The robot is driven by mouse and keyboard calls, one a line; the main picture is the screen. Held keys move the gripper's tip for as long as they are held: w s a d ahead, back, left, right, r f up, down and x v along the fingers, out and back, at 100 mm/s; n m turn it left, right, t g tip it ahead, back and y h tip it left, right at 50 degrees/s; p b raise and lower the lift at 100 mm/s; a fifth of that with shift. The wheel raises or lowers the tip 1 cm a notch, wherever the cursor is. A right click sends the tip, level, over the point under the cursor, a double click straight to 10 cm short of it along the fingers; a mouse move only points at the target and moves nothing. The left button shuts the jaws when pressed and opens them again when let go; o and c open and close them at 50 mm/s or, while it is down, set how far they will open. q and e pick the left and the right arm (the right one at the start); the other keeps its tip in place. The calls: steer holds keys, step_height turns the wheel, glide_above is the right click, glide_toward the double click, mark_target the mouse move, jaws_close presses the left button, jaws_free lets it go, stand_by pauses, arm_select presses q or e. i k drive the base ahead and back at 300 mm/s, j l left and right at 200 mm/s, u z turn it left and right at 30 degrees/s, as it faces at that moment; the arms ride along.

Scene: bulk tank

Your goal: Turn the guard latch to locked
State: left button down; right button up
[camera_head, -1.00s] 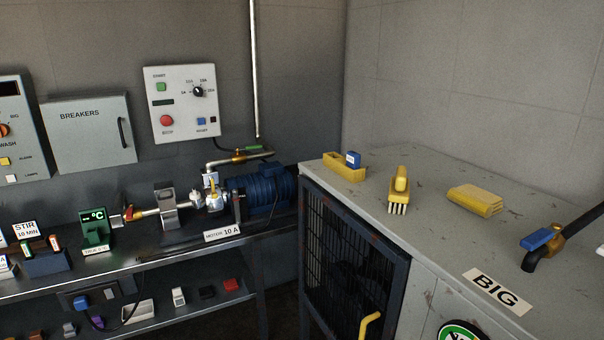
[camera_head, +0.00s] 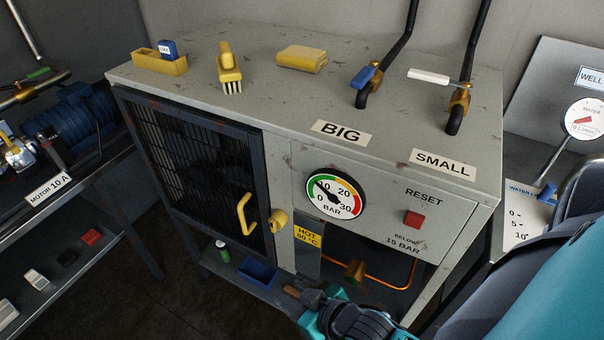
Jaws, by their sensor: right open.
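The guard door (camera_head: 200,165) is a dark mesh door in a blue-grey frame on the front of the grey cabinet, and it looks closed. It has a yellow bar handle (camera_head: 244,214). Just right of it, at the door's edge, is a yellow knob (camera_head: 279,218), which looks like the guard latch. I cannot tell its locked or unlocked position. My right gripper (camera_head: 308,294) is at the bottom middle, in front of and below the latch, apart from it. It is open, and nothing shows between its fingers. My left gripper is out of view.
A gauge (camera_head: 335,193), a red reset button (camera_head: 413,219) and a HOT 80 °C label (camera_head: 307,237) are right of the latch. An orange pipe (camera_head: 382,282) runs below. A blue tray (camera_head: 258,272) sits low under the door. Two hose valves stand on top.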

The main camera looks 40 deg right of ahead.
mark_target(278, 220)
steer(key=i+j+z, duration=0.35)
steer(key=j+z, duration=0.15)
steer(key=j, duration=0.15)
steer(key=z, duration=1.1)
